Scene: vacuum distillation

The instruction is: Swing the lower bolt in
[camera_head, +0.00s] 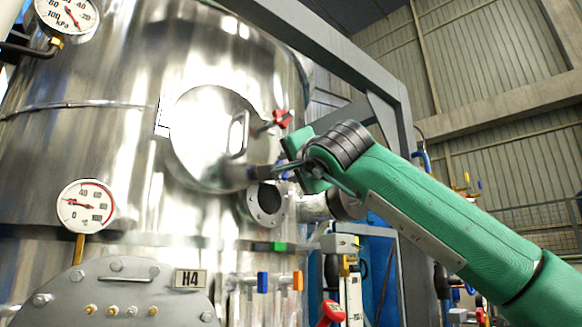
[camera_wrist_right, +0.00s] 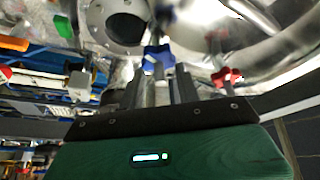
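The round steel hatch (camera_head: 200,140) is on the tank wall in the head view, with a handle on its face. The upper bolt has a red knob (camera_head: 283,119) and sticks out at the hatch's right edge; the red knob also shows in the right wrist view (camera_wrist_right: 227,77). The lower bolt has a blue knob (camera_wrist_right: 158,58), at the fingertips of my right gripper (camera_wrist_right: 167,80). In the head view my right gripper (camera_head: 283,168) is by the hatch's lower right edge and largely hides the blue knob. I cannot tell whether its fingers touch the knob. My left gripper is out of view.
An open flanged port (camera_head: 266,204) is just below the hatch. Pressure gauges (camera_head: 85,206) are on the left. Small valves with blue (camera_head: 262,282) and orange handles are below. A grey steel frame (camera_head: 390,85) passes behind my right arm.

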